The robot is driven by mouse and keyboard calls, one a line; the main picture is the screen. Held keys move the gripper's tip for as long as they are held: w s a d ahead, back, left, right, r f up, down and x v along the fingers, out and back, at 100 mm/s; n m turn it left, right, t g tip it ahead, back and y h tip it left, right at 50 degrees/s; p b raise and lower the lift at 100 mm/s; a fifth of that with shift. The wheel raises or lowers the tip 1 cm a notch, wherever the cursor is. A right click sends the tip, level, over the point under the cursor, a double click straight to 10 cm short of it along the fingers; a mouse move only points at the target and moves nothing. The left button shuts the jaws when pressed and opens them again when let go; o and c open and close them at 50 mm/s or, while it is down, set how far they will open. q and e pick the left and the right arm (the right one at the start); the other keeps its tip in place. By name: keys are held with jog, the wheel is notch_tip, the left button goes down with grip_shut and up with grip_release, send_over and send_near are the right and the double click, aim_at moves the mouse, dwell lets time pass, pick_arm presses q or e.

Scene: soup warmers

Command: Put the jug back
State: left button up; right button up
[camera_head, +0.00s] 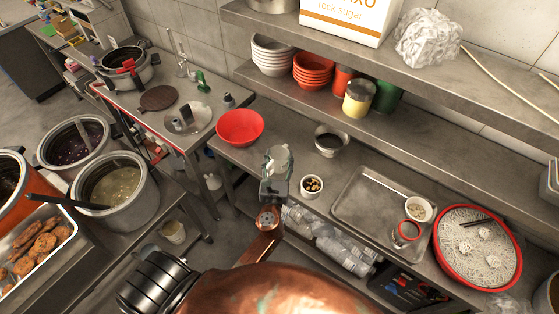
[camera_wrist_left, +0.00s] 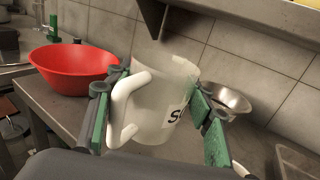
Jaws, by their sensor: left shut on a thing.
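The jug (camera_wrist_left: 165,100) is a whitish, translucent vessel with a white handle (camera_wrist_left: 125,105) on its left side and dark lettering partly hidden by a finger. My left gripper (camera_wrist_left: 160,125) has its green-padded fingers on either side of the jug and is shut on it. In the head view the jug (camera_head: 278,158) looks small and pale at the tip of my left gripper (camera_head: 275,176), at the counter's front edge. The jug looks about upright. I cannot tell whether its base touches the counter. My right gripper is not in view.
A red bowl (camera_head: 240,126) stands left of the jug. A metal bowl (camera_head: 331,141) and a small filled bowl (camera_head: 312,186) stand to its right. A metal tray (camera_head: 372,205) lies further right. A shelf (camera_head: 400,116) overhangs the back.

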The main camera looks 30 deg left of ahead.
pick_arm(q)
jog(key=w+a+f+b, duration=0.1)
jog(key=w+f, duration=0.1)
jog(key=w+a+f+b, duration=0.1)
jog(key=w+f, duration=0.1)
jog(key=w+a+f+b, duration=0.1)
jog(key=w+f, duration=0.1)
jog(key=f, duration=0.1)
jog(key=shift+w+a, duration=0.15)
jog(key=shift+a, duration=0.25)
jog(key=shift+w+f+b, duration=0.1)
jog(key=shift+f+b, duration=0.9)
jog(key=shift+f, duration=0.55)
jog(key=shift+f, duration=0.25)
jog(key=o, duration=1.4)
jog(key=shift+r, duration=0.15)
